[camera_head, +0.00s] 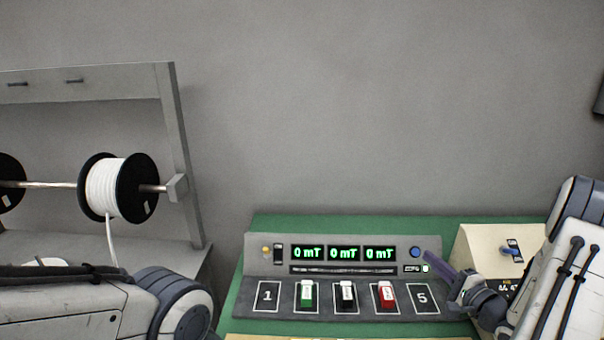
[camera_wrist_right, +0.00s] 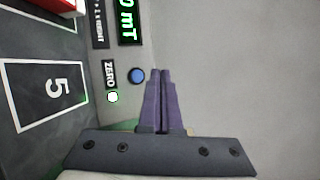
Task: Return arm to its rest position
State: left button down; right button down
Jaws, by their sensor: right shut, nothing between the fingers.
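My right gripper (camera_head: 437,264) is at the right end of the grey console (camera_head: 262,250), close to its blue button (camera_head: 415,252). In the right wrist view its two purple fingers (camera_wrist_right: 162,82) are together with nothing between them. The blue button (camera_wrist_right: 136,75) shows just left of the fingertips there, with a lit white-green light and a ZERO label beside it. I cannot tell whether the fingers touch the console. My left arm (camera_head: 90,305) comes in at the lower left; its gripper is out of the picture.
The console has three displays reading 0 mT, and green (camera_head: 307,295), black (camera_head: 347,296) and red (camera_head: 387,296) blocks on slots between 1 and 5. It stands on a green mat (camera_head: 300,223). A cream box (camera_head: 485,243) is at right, a rack with a white spool (camera_head: 108,186) at left.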

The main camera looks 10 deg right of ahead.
jog(key=w+a+n+g+h, duration=0.1)
jog(key=w+a+n+g, duration=0.4)
jog(key=w+a+n, duration=0.4)
jog(key=s+a+r+n+g+h, duration=0.1)
jog(key=s+a+n+g, duration=0.1)
jog(key=a, duration=0.5)
jog(key=s+a+r+n+g, duration=0.1)
jog(key=s+a+n, duration=0.1)
jog(key=a, duration=0.5)
jog(key=s+a+r+n+g, duration=0.1)
jog(key=s+a+n+g, duration=0.3)
jog(key=s, duration=1.1)
jog(key=s+a+r+n+g, duration=0.2)
jog(key=s+a+n+g, duration=0.3)
jog(key=s+a+n, duration=0.3)
jog(key=s+a, duration=0.3)
jog(key=s, duration=0.4)
jog(key=shift+n, duration=0.3)
